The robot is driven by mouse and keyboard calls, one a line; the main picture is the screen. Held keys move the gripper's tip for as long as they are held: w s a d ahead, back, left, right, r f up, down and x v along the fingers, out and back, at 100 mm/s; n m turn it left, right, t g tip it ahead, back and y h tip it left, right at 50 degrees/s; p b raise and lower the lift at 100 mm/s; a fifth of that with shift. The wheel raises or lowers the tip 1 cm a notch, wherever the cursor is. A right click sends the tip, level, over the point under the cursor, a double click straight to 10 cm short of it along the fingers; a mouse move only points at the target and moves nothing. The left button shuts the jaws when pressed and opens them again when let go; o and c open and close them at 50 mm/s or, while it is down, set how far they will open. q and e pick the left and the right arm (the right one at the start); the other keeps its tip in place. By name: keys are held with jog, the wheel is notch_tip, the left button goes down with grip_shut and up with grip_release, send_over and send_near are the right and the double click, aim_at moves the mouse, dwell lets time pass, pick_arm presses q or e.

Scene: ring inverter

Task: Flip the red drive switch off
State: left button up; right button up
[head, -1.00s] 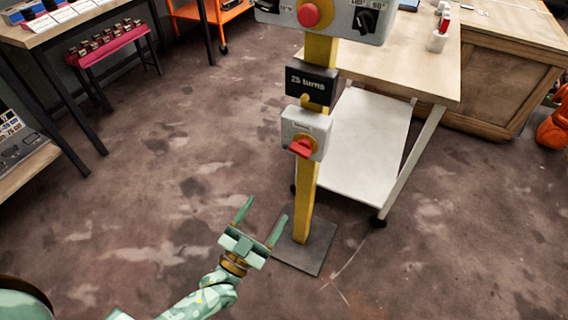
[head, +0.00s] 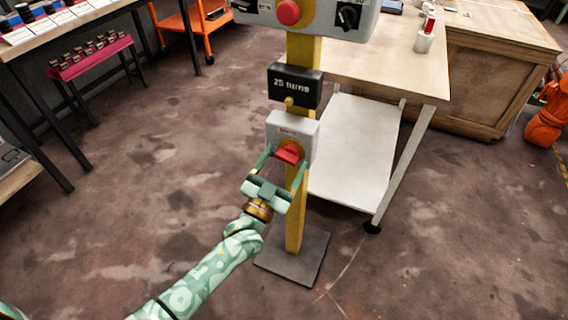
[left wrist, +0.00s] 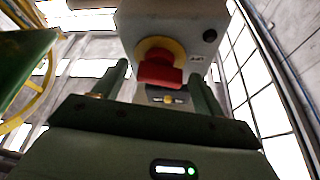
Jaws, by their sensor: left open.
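The red drive switch (head: 288,152) is a red handle on a yellow disc, on the front of a light grey box (head: 305,126) fixed to a yellow post. My left gripper (head: 283,166) is open, with its two green fingers pointing at the switch, one on each side of it in the head view. In the left wrist view the switch (left wrist: 160,70) shows above and between the fingertips, and I see no clear contact. The fingers hide part of the box's lower edges. My right gripper is in no view.
Above the box are a black "25 turns" sign (head: 295,86) and a grey panel with a red button (head: 289,12). A table with a white lower shelf (head: 352,150) stands close at the right.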

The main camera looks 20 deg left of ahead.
pick_arm(q)
jog(key=c, duration=1)
jog(key=n+y, duration=0.1)
jog(key=n, duration=0.2)
jog(key=shift+d+r+y+p, duration=0.1)
jog(key=shift+y+p, duration=0.2)
jog(key=shift+p, duration=0.05)
jog(key=shift+n+y, duration=0.4)
jog(key=shift+n, duration=0.5)
jog(key=o, duration=1)
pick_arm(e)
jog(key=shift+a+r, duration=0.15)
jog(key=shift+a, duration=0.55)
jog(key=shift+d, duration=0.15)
